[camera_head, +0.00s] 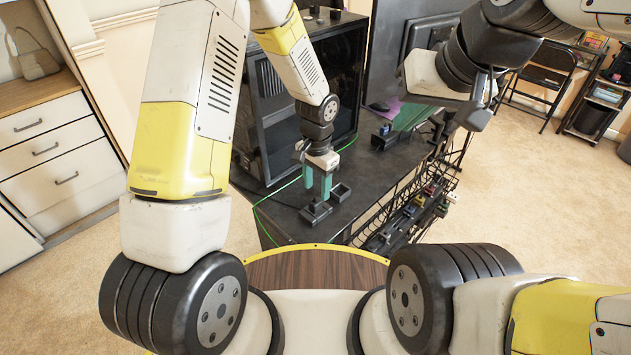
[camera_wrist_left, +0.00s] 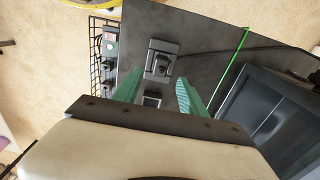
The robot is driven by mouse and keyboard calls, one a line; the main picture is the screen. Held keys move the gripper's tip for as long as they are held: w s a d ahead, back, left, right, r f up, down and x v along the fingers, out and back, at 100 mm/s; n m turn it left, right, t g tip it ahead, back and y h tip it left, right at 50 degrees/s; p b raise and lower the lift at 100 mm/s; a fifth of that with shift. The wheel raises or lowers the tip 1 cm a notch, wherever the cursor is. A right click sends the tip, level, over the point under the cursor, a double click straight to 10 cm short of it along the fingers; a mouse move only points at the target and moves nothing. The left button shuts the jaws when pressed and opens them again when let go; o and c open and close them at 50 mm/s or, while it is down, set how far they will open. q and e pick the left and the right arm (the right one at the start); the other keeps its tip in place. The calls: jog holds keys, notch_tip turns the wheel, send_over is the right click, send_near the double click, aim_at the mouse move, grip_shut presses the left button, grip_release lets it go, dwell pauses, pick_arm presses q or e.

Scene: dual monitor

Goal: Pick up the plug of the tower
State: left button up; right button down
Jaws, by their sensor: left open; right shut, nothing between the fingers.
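The tower (camera_head: 278,125) is a black computer case on the dark desk, left of my left gripper in the head view. My left gripper (camera_head: 317,184) points down with its green fingers apart, just above the desk. It also shows in the left wrist view (camera_wrist_left: 158,94), open and empty. Two small black blocks sit under and beside the fingers: a nearer one (camera_head: 316,212) and one to its right (camera_head: 340,192). In the wrist view a black plug-like piece (camera_wrist_left: 161,62) sits beyond the fingertips. I cannot tell which is the tower's plug. My right gripper (camera_head: 439,130) is shut, over the desk's right side.
A green cable (camera_head: 268,198) runs along the desk (camera_head: 285,222) beside the tower. A monitor (camera_head: 420,40) stands behind. A wire rack (camera_head: 385,222) with several power plugs hangs on the desk's right edge. A white drawer cabinet (camera_head: 50,150) stands at the left.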

aim_at(316, 201)
pick_arm(q)
notch_tip(316, 201, down, 6)
jog(key=shift+s+a+f, duration=0.15)
jog(key=shift+f, duration=0.1)
grip_shut()
